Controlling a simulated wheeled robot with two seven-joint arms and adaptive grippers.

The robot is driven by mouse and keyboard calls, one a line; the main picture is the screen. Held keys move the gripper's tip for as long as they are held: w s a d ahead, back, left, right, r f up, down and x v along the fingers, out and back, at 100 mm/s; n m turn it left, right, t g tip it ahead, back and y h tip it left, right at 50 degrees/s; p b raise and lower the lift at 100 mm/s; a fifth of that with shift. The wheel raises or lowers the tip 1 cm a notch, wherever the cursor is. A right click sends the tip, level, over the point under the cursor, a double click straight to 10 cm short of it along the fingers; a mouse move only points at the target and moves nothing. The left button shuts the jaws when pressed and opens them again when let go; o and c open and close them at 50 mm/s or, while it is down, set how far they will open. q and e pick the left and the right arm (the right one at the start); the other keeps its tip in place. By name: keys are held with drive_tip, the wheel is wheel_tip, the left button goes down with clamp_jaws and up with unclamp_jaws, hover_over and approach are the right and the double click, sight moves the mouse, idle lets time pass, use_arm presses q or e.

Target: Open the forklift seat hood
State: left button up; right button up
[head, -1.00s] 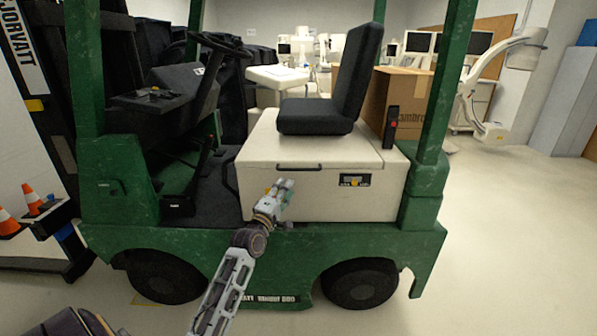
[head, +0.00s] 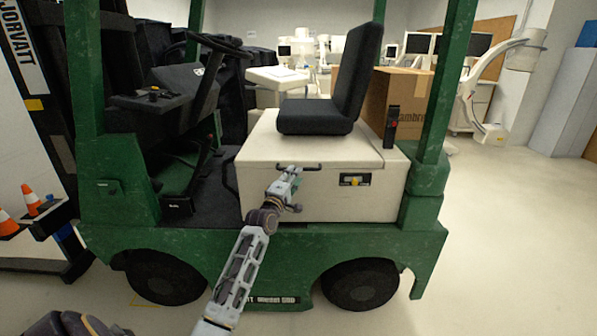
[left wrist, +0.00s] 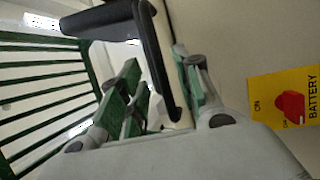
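The cream seat hood (head: 330,196) of the green forklift carries the black seat (head: 335,85) and lies closed, level on the body. Its dark bar handle (head: 313,167) is on the upper front face, partly hidden by my left gripper (head: 291,178). In the left wrist view the handle (left wrist: 160,60) stands close up between the fingers of my left gripper (left wrist: 160,95). The two green-padded fingers are apart, one on each side of the bar. I cannot tell whether either touches it. My right gripper is not in view.
A yellow battery label with a red switch (head: 355,180) sits right of the handle. The steering wheel (head: 222,45) and green posts (head: 440,85) frame the seat. A cardboard box (head: 397,100) stands behind. The floor at right (head: 520,230) is clear.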

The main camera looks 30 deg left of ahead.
use_arm(q)
drive_tip(key=shift+b+x, duration=0.35)
drive_tip(key=shift+x, duration=1.95)
drive_tip(key=shift+c, duration=0.2)
clamp_jaws()
